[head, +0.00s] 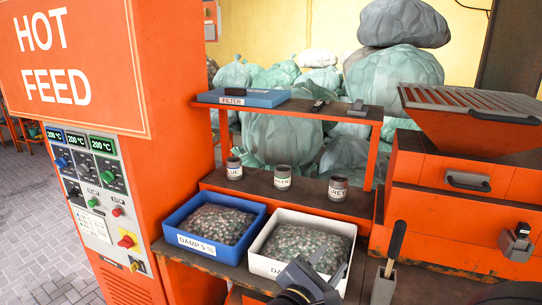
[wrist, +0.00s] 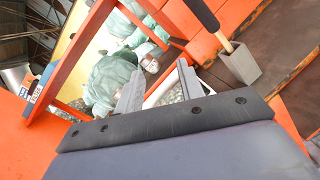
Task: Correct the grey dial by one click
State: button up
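The control panel (head: 92,190) is on the orange cabinet at the left of the head view. It has a row of small dials under displays that read 200 °C. A grey dial (head: 83,168) seems to sit between a blue dial (head: 61,162) and a green dial (head: 108,176); its pointer is too small to read. My gripper (head: 333,257) is at the bottom, in front of the white tray, far to the right of the panel. In the wrist view its two fingers (wrist: 162,70) stand apart with nothing between them. The panel is not in the wrist view.
Several small jars line the shelf behind. A black-handled tool (head: 397,240) stands upright in a grey holder at the right.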

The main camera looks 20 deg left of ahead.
aim_at(83, 169)
jog(key=j, duration=0.4)
jog(key=i+j+u, duration=0.15)
jog(key=j, duration=0.7)
jog(key=i+j+u, duration=0.15)
jog(key=j, duration=0.7)
jog(key=i+j+u, duration=0.1)
jog(key=j, duration=0.3)
jog(key=i+j, duration=0.1)
jog(key=j, duration=0.35)
jog(key=i+j, duration=0.1)
jog(key=j, duration=0.3)
jog(key=i+j+u, duration=0.1)
jog(key=j, duration=0.35)
